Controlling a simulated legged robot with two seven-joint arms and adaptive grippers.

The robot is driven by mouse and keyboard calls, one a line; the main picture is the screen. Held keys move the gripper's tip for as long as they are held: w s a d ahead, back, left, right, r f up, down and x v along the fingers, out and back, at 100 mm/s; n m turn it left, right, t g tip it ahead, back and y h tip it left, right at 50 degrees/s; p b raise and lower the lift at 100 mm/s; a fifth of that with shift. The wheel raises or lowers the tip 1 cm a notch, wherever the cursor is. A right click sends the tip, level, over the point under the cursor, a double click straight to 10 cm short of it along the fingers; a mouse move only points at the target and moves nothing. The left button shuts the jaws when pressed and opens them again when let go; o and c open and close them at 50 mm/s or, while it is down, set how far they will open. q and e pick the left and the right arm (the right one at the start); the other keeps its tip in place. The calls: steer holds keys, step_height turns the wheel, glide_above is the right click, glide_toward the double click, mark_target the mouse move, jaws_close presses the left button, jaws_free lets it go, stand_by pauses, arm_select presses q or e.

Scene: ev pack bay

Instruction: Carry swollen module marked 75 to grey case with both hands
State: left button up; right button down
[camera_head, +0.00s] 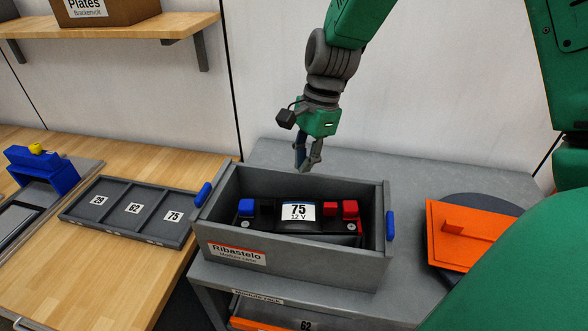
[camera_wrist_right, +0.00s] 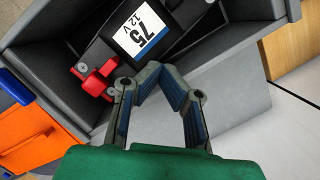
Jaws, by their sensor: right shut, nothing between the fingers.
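The module marked 75 (camera_head: 298,225) is black, with a blue terminal block at its left and red ones at its right. It lies inside the grey case (camera_head: 290,272) labelled Ribastelo. The wrist view also shows the module (camera_wrist_right: 142,30) and the case wall (camera_wrist_right: 235,55). My right gripper (camera_head: 307,166) is above the case's far wall, shut and empty, apart from the module. In the wrist view its fingertips (camera_wrist_right: 163,70) meet near the module's label. My left gripper is not in view.
The case has blue side handles (camera_head: 390,225).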

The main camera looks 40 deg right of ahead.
mark_target(272, 202)
steer(key=x, duration=0.9)
steer(key=shift+w+d+f, duration=0.1)
steer(key=shift+d, duration=0.3)
steer(key=shift+a+r+p, duration=0.2)
steer(key=shift+a+p, duration=0.1)
steer(key=shift+a, duration=1.55)
steer(key=shift+w+a+r, duration=0.1)
steer(key=shift+a, duration=0.45)
steer(key=shift+d+p, duration=0.1)
steer(key=shift+p, duration=0.2)
steer(key=shift+a+p, duration=0.35)
steer(key=shift+p, duration=0.25)
steer(key=shift+a, duration=0.3)
steer(key=shift+w+r, duration=0.1)
steer(key=shift+r, duration=0.1)
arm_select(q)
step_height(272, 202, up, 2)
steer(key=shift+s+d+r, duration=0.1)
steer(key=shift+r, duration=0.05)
arm_select(e)
steer(key=v, duration=1.1)
steer(key=shift+d, duration=0.3)
